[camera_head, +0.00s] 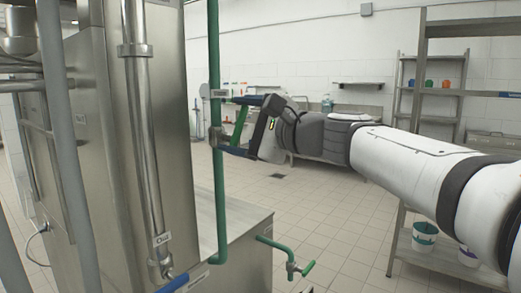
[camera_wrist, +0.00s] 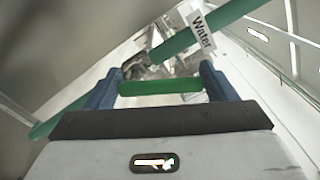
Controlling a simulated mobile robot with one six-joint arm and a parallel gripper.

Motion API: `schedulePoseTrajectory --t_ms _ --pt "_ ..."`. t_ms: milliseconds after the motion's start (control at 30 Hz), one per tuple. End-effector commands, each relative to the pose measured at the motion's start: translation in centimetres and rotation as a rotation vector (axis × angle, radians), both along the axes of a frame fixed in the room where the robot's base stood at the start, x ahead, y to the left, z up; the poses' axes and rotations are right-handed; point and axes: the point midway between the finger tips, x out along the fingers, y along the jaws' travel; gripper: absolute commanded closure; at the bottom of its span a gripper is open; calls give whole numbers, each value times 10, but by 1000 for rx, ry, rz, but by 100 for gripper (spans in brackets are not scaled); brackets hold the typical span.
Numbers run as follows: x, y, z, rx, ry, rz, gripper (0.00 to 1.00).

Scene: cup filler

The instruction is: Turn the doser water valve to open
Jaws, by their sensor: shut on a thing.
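The water doser pipe (camera_head: 215,60) is a green upright pipe with a "Water" label (camera_head: 219,93); the label also shows in the wrist view (camera_wrist: 202,29). The valve body (camera_head: 215,137) is a metal fitting on this pipe. Its green handle (camera_head: 240,124) stands beside the pipe, slightly tilted, and shows as a green bar in the wrist view (camera_wrist: 160,87). My gripper (camera_head: 229,124) reaches in from the right with its blue fingers one above the other. It is shut on the handle, with a finger at each end of the green bar (camera_wrist: 160,80).
A steel machine with an "Oil" pipe (camera_head: 140,130) stands close on the left. A lower green tap (camera_head: 290,266) sticks out from a steel cabinet (camera_head: 240,240) below. A shelf with buckets (camera_head: 424,237) stands at right. The tiled floor between is clear.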

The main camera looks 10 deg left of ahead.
Motion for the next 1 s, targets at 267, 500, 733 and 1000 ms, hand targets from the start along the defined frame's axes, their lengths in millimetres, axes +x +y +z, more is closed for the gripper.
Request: schedulePoseTrajectory --t_ms 267,500,733,1000 --pt "-9 4 -2 -86 -230 6 63" --pt "-13 6 0 -144 -369 4 63" --pt "-15 6 2 -174 -444 3 63" --pt "-15 6 4 -186 -472 3 63"
